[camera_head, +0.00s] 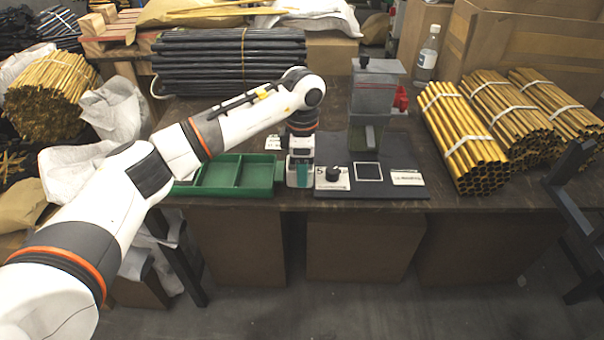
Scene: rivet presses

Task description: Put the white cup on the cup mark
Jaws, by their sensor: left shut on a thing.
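My left gripper (300,178) points down at the table's front, between the green tray and the dark board. It is shut on a small pale thing, most likely the white cup, which the fingers largely hide. No other white cup shows. The cup mark (369,171), a dark square with a white outline, lies bare on the dark board, to the right of the gripper and below the dispenser. My right gripper is not in view.
The green tray (218,190) is left of the gripper. The dark board (385,191) carries a knob (333,174), a label card (407,178) and a clear dispenser (375,100). Brass tube bundles (465,140) lie to the right, dark rods (228,62) behind.

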